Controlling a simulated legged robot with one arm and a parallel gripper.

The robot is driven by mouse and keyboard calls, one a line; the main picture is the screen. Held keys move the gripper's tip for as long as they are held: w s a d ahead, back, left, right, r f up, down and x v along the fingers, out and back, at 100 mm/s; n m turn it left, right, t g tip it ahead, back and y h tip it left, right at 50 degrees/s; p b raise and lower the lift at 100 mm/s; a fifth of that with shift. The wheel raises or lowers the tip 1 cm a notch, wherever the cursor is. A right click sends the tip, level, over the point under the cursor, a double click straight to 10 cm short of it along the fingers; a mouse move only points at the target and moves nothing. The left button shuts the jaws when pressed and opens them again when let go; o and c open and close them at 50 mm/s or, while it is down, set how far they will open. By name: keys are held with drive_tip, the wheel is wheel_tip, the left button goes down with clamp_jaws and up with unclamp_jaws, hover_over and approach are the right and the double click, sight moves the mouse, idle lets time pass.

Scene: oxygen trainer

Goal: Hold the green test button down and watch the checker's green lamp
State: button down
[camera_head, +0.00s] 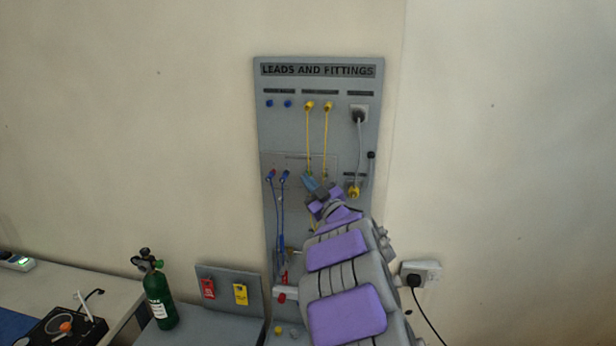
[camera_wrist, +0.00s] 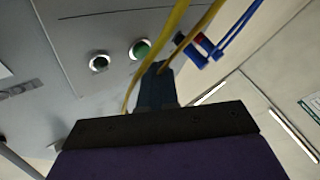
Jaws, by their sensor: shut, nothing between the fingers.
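My gripper (camera_head: 309,182) is shut and empty, raised in front of the lower middle of the grey board in the head view. In the wrist view its blue-grey fingertips (camera_wrist: 160,68) point at the panel, just below and right of a green round fitting (camera_wrist: 139,49) with a pale rim, which looks like the green button. I cannot tell whether they touch anything. Left of it is a second round fitting (camera_wrist: 99,62), dark with a pale ring; I cannot tell whether it is the lamp, and no green glow shows on it. Neither fitting is clear in the head view.
Yellow leads (camera_head: 325,140) hang from the board (camera_head: 280,85), and they cross close to the fingers in the wrist view (camera_wrist: 176,18). Blue leads (camera_head: 278,215) hang to the left. A plug with a grey cord (camera_head: 359,116) is at right. A green cylinder (camera_head: 160,300) stands lower left.

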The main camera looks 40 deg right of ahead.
drive_tip(key=shift+s+a, duration=0.1)
drive_tip(key=s+a, duration=0.3)
drive_tip(key=shift+a+b, duration=0.35)
drive_tip(key=shift+b, duration=0.05)
idle(0.4)
